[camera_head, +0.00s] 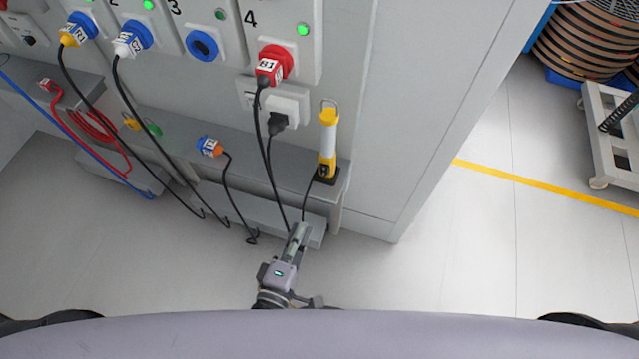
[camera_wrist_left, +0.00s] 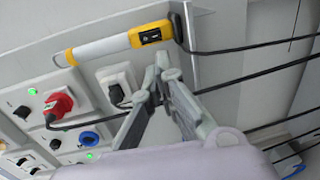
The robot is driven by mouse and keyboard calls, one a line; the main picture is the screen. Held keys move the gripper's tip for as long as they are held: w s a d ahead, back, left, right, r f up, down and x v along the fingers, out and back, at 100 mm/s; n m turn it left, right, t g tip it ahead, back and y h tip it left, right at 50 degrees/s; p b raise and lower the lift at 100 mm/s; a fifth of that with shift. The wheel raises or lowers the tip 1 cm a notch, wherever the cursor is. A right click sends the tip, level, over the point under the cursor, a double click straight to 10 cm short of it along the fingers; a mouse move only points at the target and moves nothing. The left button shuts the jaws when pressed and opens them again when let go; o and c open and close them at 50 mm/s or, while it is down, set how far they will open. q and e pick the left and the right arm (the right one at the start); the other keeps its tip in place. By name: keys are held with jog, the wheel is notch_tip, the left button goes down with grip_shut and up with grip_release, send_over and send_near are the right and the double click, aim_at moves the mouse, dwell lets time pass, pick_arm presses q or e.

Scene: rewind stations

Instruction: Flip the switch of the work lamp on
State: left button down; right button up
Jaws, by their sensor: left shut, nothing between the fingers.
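The work lamp (camera_head: 327,145) is a white tube with yellow ends. It stands upright at the right end of the grey shelf, beside the cabinet. In the left wrist view the lamp (camera_wrist_left: 103,48) lies across the upper part, with a dark switch panel (camera_wrist_left: 151,37) on its yellow end. My left gripper (camera_head: 300,230) is shut and empty, below the shelf's front edge in the head view. In the left wrist view its fingertips (camera_wrist_left: 162,62) are just below the lamp's switch end in the picture; I cannot tell the gap. My right gripper is not in view.
Black cables hang in front of the shelf (camera_head: 265,168), close to my left gripper. A red plug (camera_head: 271,65) and blue sockets (camera_head: 202,46) are on the panel. Clear floor (camera_head: 450,220) lies to the right.

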aim_at(324, 171)
pick_arm(q)
jog(key=x, duration=1.3)
jog(key=shift+w, duration=0.15)
jog(key=shift+w+d+f, duration=0.1)
jog(key=shift+w+d, duration=0.05)
jog(key=shift+w, duration=0.15)
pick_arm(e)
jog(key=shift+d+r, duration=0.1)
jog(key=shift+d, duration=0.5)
